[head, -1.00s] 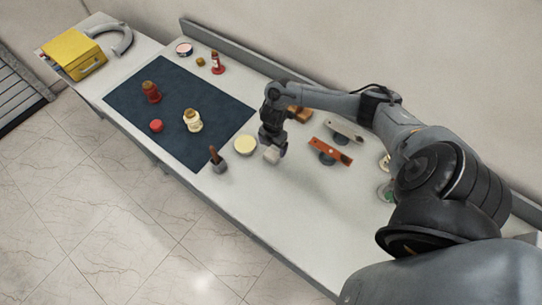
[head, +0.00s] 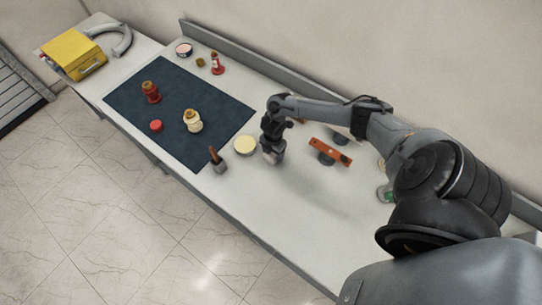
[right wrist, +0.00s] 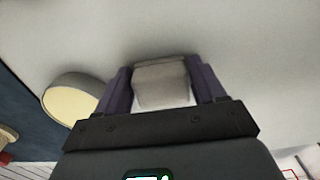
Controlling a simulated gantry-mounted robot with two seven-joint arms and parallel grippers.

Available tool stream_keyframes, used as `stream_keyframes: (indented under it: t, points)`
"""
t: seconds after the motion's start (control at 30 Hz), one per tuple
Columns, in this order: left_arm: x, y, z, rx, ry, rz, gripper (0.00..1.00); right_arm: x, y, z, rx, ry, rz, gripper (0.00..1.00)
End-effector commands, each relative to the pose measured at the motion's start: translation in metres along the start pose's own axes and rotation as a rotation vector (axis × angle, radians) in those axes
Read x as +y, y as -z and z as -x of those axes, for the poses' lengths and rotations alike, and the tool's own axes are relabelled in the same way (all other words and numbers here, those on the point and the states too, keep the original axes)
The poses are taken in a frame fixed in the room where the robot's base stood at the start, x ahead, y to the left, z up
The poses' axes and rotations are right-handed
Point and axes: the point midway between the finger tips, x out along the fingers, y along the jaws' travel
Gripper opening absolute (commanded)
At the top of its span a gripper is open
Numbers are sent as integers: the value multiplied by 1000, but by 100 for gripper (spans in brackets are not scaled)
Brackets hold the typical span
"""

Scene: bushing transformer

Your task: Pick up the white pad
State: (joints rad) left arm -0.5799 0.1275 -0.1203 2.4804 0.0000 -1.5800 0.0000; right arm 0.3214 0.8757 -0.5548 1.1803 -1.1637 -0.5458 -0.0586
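The white pad (right wrist: 161,82) is a small pale block between the two dark fingers of my right gripper (right wrist: 162,75) in the right wrist view. It fills nearly all the gap at the fingertips; I cannot tell whether the fingers press on it. In the head view my right gripper (head: 271,152) points down at the light table, right of the round cream-topped disc, and mostly hides the pad. My left gripper is not in view.
The cream-topped disc (head: 245,145) is close to my right gripper. A dark block with a brown handle (head: 216,160) stands left of it. An orange bar (head: 330,151) is on the right. A dark mat (head: 178,100) bears red and cream parts. The front right tabletop is clear.

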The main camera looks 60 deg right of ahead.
Motion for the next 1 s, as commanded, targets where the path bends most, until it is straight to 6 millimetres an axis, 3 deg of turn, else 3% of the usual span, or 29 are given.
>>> stream_keyframes:
  t: [0.03,0.2,0.67,0.9,1.0]
  points:
    - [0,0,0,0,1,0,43,0,0,0,0,0,0,61]
    - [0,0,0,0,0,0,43,0,0,0,0,0,0,36]
    - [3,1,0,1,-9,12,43,1,0,9,0,-2,0,36]
    - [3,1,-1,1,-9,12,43,1,-1,43,-1,-3,3,36]
    - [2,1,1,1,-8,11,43,-21,-8,52,-4,4,3,36]
